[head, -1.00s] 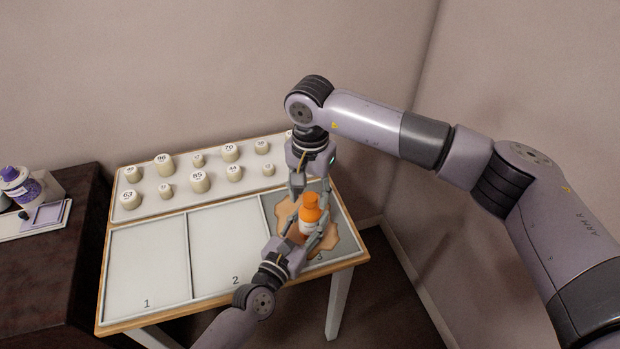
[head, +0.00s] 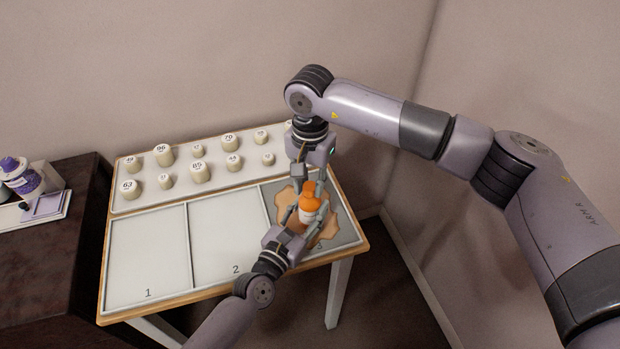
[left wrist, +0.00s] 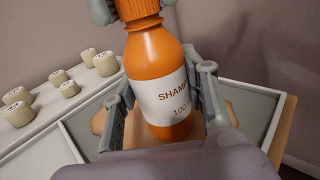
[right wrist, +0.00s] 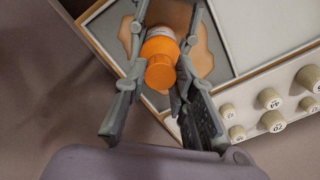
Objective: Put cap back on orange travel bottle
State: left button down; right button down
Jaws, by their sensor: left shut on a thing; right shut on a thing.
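The orange travel bottle (head: 308,216), with a white shampoo label, stands upright over the right part of the table. My left gripper (left wrist: 160,92) is shut on its body, one finger on each side; in the head view it comes from the front. The ribbed orange cap (left wrist: 136,8) is on top of the bottle, and it also shows in the right wrist view (right wrist: 160,72). My right gripper (head: 309,188) comes down from behind and above, shut on the cap. The cap looks in line with the neck; its threads are hidden, so I cannot tell how tight it sits.
A brown irregular patch (head: 285,215) lies under the bottle in the grey right-hand section. White sections 1 (head: 145,255) and 2 (head: 228,232) are empty. Several numbered cream pots stand on the back tray (head: 215,181). A dark cabinet (head: 50,265) is at left; walls are close behind.

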jog(key=m, duration=0.8)
jog(key=shift+m, duration=0.3)
jog(key=m, duration=0.8)
pick_arm(q)
jog(key=shift+d, duration=0.1)
pick_arm(e)
jog(key=m, duration=0.4)
jog(key=shift+m, duration=0.3)
jog(key=m, duration=1.1)
jog(key=shift+f, duration=0.1)
jog(key=c, duration=1.3)
grip_release()
